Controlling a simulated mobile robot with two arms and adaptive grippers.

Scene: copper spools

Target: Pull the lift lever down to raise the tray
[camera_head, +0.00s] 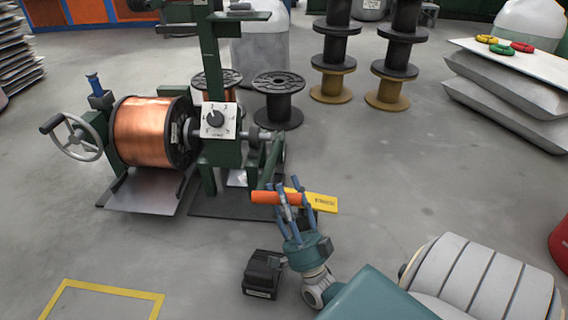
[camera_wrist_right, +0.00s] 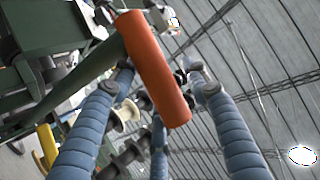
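The lift lever is a green bar (camera_head: 272,160) with an orange handle (camera_head: 276,198) on the right side of the green machine. The handle also shows in the wrist view (camera_wrist_right: 156,70). My right gripper (camera_head: 291,200) is at the handle, its blue fingers spread around it. In the wrist view the handle lies between the fingers, with a gap at the right finger (camera_wrist_right: 205,90); contact on the left is unclear. The grey metal tray (camera_head: 130,199) is low under the copper spool (camera_head: 142,130). My left gripper is not in view.
A yellow labelled piece (camera_head: 324,202) is just right of the handle. A black box (camera_head: 262,274) lies on the floor below my right gripper. Black spools (camera_head: 278,95) stand behind the machine. A handwheel (camera_head: 80,138) is at its left.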

